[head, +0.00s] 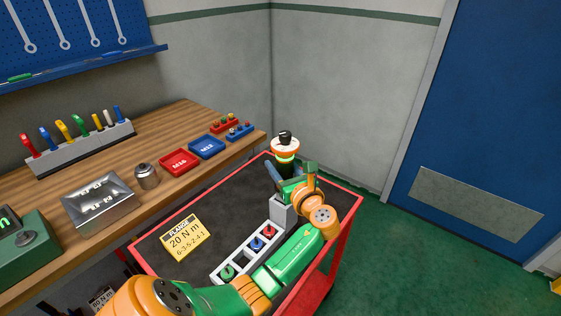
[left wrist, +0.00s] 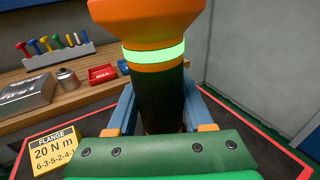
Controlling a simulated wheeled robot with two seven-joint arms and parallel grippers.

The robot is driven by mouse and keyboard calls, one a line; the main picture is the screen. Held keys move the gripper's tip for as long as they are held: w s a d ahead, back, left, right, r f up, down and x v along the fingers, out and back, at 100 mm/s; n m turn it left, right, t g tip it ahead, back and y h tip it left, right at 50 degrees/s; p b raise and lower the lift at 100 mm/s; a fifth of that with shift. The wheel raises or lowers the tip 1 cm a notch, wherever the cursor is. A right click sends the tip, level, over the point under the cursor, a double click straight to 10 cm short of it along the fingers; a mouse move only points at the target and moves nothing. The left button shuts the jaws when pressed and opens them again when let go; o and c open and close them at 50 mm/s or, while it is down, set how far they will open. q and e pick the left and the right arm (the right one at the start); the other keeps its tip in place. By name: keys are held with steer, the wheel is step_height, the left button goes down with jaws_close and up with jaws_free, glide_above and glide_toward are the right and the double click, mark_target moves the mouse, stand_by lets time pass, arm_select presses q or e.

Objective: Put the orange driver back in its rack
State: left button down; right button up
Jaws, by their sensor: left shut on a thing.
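The orange driver (head: 285,152) is upright in my left gripper (head: 282,178), raised above the far end of the red-rimmed cart. It has an orange body, a glowing green ring, a dark top and a dark lower part. In the left wrist view, the blue fingers of my left gripper (left wrist: 160,112) close on the dark part of the driver (left wrist: 158,90) from both sides. Its lower end is hidden. A pale rack (head: 219,278) lies on the cart, with green, blue and red round-topped pieces and a dark, empty-looking place between green and blue. My right gripper is not in view.
The cart (head: 190,209) has a dark top and carries a yellow flange card (head: 185,239) left of the rack. The wooden bench (head: 165,130) holds red and blue trays, a metal box and a rack of coloured-handle tools. Walls stand behind the cart.

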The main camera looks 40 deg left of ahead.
arm_select(q)
steer(key=shift+f+b, duration=1.3)
steer(key=shift+f, duration=0.7)
stand_by(1.2)
steer(key=shift+s+d+f, duration=0.1)
stand_by(0.9)
steer(key=shift+c, duration=1.1)
jaws_free()
steer(key=v, duration=0.7)
